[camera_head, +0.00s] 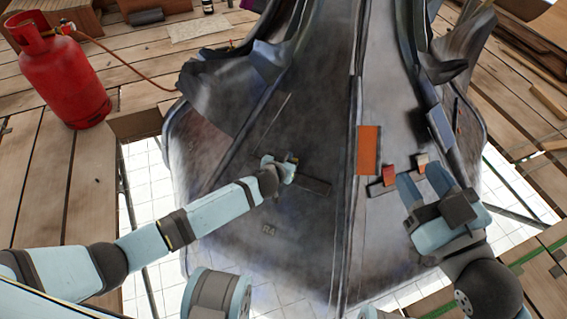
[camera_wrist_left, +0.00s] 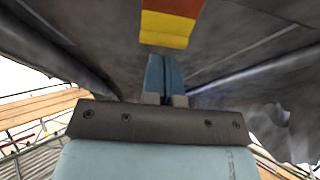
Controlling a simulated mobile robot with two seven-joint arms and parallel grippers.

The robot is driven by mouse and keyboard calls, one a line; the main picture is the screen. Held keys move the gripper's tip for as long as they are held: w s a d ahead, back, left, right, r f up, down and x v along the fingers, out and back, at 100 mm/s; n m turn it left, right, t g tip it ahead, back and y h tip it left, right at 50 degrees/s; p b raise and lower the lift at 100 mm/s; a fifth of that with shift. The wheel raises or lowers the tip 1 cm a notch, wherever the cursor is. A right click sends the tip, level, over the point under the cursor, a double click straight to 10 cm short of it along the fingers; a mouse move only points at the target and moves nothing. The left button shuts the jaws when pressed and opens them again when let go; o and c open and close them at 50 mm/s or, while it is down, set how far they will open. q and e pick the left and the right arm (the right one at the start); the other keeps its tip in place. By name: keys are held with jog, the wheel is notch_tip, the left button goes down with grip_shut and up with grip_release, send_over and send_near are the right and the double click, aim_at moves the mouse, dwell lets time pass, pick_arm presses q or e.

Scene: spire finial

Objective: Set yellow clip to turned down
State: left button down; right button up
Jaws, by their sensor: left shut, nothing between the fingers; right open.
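The yellow clip (camera_wrist_left: 165,30) shows at the top of the left wrist view as a yellow block with an orange-brown part above it. In the head view only a small yellowish bit of it (camera_head: 292,158) shows beside my left gripper (camera_head: 284,168), which hides the rest. My left gripper's fingers (camera_wrist_left: 165,78) are shut and empty, with the tips close below the clip's yellow end; contact cannot be told. My right gripper (camera_head: 422,182) is open, its fingers near a red clip (camera_head: 389,175) and a pale-and-red clip (camera_head: 421,161) on the right face.
The clips sit on a large dark metal spire (camera_head: 310,90). A dark bar (camera_head: 313,185) lies by my left gripper. An orange plate (camera_head: 368,150) is on the central ridge. A red gas cylinder (camera_head: 62,75) with a hose stands on planks at left. Open gaps flank the spire.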

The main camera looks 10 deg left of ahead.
pick_arm(q)
jog(key=shift+w+f, duration=0.2)
jog(key=shift+f, duration=0.2)
pick_arm(e)
jog(key=shift+w+d+r+n, duration=0.1)
jog(key=shift+n, duration=0.2)
jog(key=shift+r, duration=0.1)
